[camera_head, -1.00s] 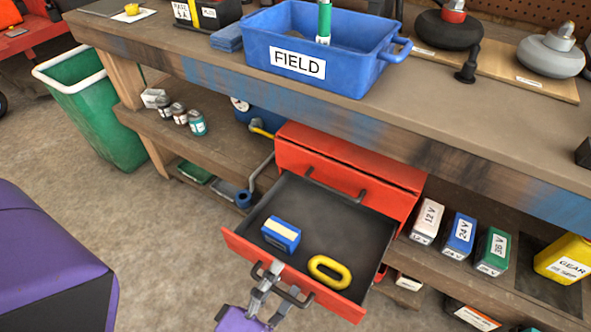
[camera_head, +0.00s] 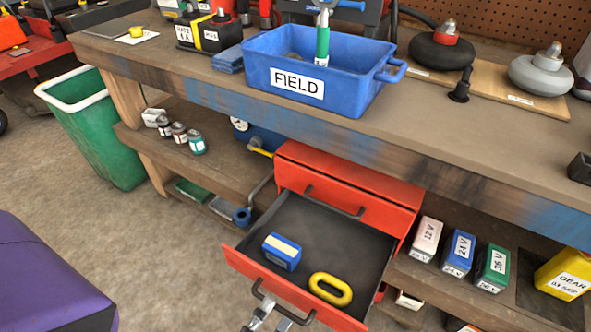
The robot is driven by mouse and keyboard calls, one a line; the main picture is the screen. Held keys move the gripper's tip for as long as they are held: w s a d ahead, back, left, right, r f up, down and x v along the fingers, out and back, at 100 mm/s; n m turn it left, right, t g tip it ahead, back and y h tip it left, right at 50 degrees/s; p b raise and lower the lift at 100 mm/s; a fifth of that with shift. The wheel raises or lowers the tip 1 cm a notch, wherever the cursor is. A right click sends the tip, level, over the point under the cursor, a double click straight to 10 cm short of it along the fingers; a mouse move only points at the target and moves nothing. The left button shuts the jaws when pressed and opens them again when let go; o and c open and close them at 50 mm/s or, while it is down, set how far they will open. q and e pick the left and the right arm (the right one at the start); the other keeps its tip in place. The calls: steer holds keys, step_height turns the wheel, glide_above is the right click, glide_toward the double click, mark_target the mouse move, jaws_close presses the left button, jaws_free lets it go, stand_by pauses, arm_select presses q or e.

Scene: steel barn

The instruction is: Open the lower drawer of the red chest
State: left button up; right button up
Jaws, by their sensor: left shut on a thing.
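The red chest (camera_head: 350,166) stands on the lower shelf under the workbench. Its lower drawer (camera_head: 237,262) is pulled far out, with its dark inside showing. A blue box with a pale band (camera_head: 282,252) and a yellow ring-shaped link (camera_head: 331,289) lie in it. The upper drawer, with a dark handle (camera_head: 335,201), is shut. My left gripper (camera_head: 266,312) is at the bottom edge of the view, shut on the lower drawer's handle (camera_head: 283,304); the arm behind it is cut off. My right gripper is not in view.
A blue FIELD bin (camera_head: 296,88) stands on the bench top above the chest. Several labelled battery boxes (camera_head: 460,254) and a yellow GEAR can (camera_head: 564,276) are right of the drawer. A green bin (camera_head: 105,140) stands left on open floor.

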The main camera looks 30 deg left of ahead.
arm_select(q)
steer(key=shift+s, duration=0.45)
steer(key=c, duration=0.7)
steer(key=shift+s+f, duration=0.15)
steer(key=shift+s, duration=0.15)
steer(key=shift+c, duration=1.3)
steer(key=s, duration=0.1)
steer(key=s+f, duration=0.1)
steer(key=s, duration=0.1)
steer(key=shift+s+b, duration=0.2)
steer(key=shift+b, duration=0.15)
